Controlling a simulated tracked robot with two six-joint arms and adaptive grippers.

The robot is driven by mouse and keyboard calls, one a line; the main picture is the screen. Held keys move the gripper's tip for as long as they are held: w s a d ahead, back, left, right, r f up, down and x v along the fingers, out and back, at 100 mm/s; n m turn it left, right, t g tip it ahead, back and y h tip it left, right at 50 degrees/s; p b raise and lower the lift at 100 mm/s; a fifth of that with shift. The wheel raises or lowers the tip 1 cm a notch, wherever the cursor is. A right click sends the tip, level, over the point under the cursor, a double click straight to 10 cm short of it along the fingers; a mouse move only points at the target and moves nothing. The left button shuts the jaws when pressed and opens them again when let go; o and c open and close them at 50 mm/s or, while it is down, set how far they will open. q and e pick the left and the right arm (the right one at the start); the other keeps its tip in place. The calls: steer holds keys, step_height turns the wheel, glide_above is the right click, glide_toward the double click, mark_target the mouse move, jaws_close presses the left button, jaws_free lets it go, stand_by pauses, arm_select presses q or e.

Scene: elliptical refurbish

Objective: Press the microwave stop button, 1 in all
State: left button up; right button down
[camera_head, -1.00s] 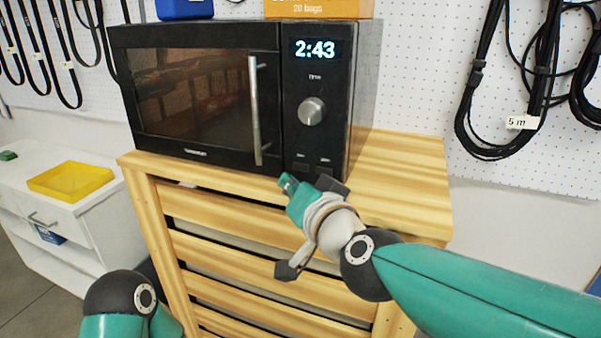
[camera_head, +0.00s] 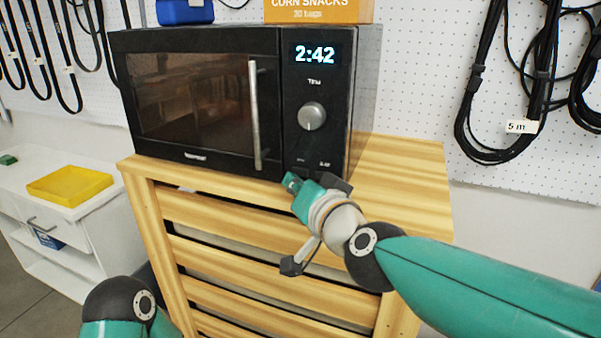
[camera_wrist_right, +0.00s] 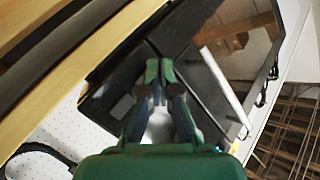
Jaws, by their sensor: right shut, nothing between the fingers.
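The black microwave (camera_head: 215,40) stands on a wooden cabinet, its door closed and its display (camera_head: 314,54) reading 2:42. Its control panel has a silver knob (camera_head: 312,116) and two small labels low down (camera_head: 325,164); the buttons by them are partly hidden by my right gripper. My right gripper (camera_head: 291,181) is shut and empty, its fingertips at the lower edge of the panel; I cannot tell whether they touch it. The right wrist view shows the closed fingers (camera_wrist_right: 160,72) against the dark microwave front (camera_wrist_right: 190,60). My left gripper is out of view; only part of that arm shows.
The wooden cabinet top (camera_head: 405,185) is clear right of the microwave. An orange snack box (camera_head: 320,12) and a blue item (camera_head: 185,10) sit on the microwave. A yellow tray (camera_head: 70,185) lies on a white unit at left. Black cables (camera_head: 490,100) hang at right.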

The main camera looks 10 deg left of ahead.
steer(key=shift+w, duration=0.1)
stand_by(0.7)
steer(key=shift+w+r, duration=0.1)
steer(key=shift+w, duration=0.2)
steer(key=shift+w+d, duration=0.1)
steer(key=shift+w, duration=0.25)
stand_by(0.7)
steer(key=shift+s, duration=0.8)
steer(key=s+p, duration=0.1)
steer(key=s, duration=0.1)
steer(key=s+a+p, duration=0.1)
steer(key=s, duration=0.2)
stand_by(0.4)
